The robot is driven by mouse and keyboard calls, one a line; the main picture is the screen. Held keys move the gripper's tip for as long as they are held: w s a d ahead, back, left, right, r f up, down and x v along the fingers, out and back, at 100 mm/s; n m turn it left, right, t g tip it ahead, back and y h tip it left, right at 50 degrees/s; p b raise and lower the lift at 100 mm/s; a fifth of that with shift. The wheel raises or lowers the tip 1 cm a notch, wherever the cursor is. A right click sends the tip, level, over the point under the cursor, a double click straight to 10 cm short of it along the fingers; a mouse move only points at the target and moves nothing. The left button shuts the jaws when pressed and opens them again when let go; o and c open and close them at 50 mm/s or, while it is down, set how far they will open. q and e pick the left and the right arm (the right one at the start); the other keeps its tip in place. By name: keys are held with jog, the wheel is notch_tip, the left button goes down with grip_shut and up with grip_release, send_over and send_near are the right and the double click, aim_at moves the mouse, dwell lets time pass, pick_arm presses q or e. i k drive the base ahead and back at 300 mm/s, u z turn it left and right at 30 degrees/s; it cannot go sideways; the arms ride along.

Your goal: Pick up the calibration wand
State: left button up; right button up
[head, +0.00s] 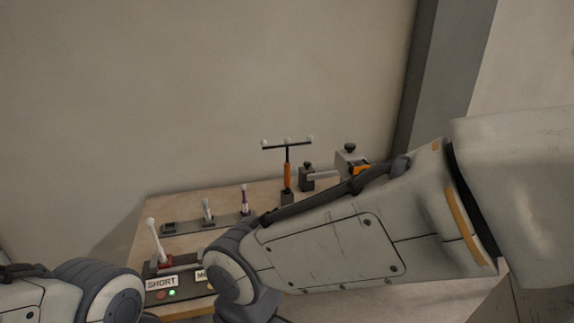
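The calibration wand (287,175) stands upright in a small dark holder (288,198) toward the back of the wooden table. It has an orange handle, a dark stem and a dark crossbar with pale balls along it. Nothing grips it in this view. My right arm reaches across from the right, in front of the table, and its lower end leaves the picture at the bottom. My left arm shows only at the bottom left corner. Neither gripper's fingers are in view.
The wooden table (185,186) stands by the wall. A dark rack (190,227) holds small upright pieces. A lever box with a "SHORT" label (161,283) and a green light stands in front. Dark and grey blocks (307,182) stand right of the wand. My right arm hides the table's right part.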

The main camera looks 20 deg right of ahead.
aim_at(310, 138)
jog(key=u, duration=0.15)
jog(key=i, duration=1.1)
jog(key=z, duration=0.05)
